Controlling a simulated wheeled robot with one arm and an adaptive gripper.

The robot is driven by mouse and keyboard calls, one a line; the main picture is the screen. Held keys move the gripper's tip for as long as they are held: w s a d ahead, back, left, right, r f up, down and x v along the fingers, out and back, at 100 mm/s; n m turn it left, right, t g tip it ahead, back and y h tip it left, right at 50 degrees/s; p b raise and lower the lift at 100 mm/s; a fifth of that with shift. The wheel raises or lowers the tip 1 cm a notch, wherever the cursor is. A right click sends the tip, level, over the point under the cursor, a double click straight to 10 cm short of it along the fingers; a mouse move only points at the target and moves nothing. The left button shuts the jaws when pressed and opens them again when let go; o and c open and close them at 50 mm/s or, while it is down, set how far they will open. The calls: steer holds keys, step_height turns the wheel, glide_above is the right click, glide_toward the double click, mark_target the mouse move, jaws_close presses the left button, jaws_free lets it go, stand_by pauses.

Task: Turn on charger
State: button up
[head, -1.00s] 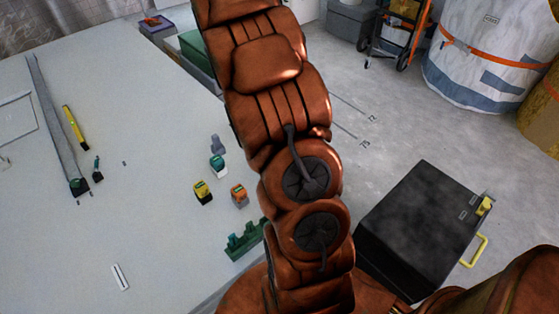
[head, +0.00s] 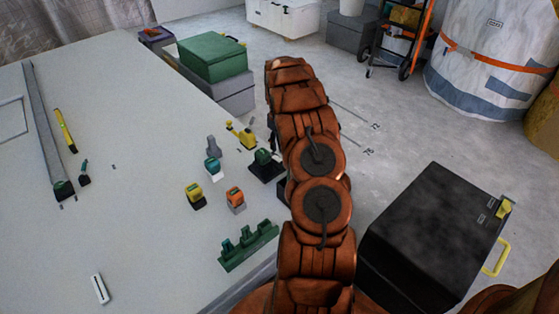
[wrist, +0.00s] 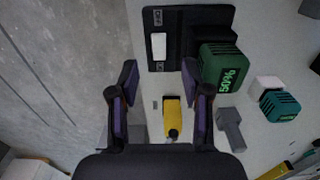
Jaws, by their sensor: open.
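The charger (head: 262,172) is a black base near the right edge of the table, partly hidden by my arm in the head view. In the wrist view the black charger (wrist: 187,16) carries a white rectangular switch (wrist: 158,46) on its left part. A green battery (wrist: 221,67) reading 50% sits on the charger's right part. My gripper (wrist: 159,82) is open and empty; its fingertips lie below the switch in the picture, one to each side. I cannot tell its height above the charger. My gripper is not distinguishable in the head view.
A yellow tool (wrist: 177,120) lies between the finger bases in the wrist view. Teal (head: 212,167), yellow (head: 195,196) and orange (head: 236,200) batteries stand left of the charger. A green rack (head: 248,246) stands nearer. A black box (head: 432,237) is on the floor right.

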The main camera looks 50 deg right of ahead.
mark_target(279, 160)
steer(key=shift+f+b, duration=0.75)
steer(key=shift+f, duration=3.25)
steer(key=shift+c, duration=0.3)
jaws_close()
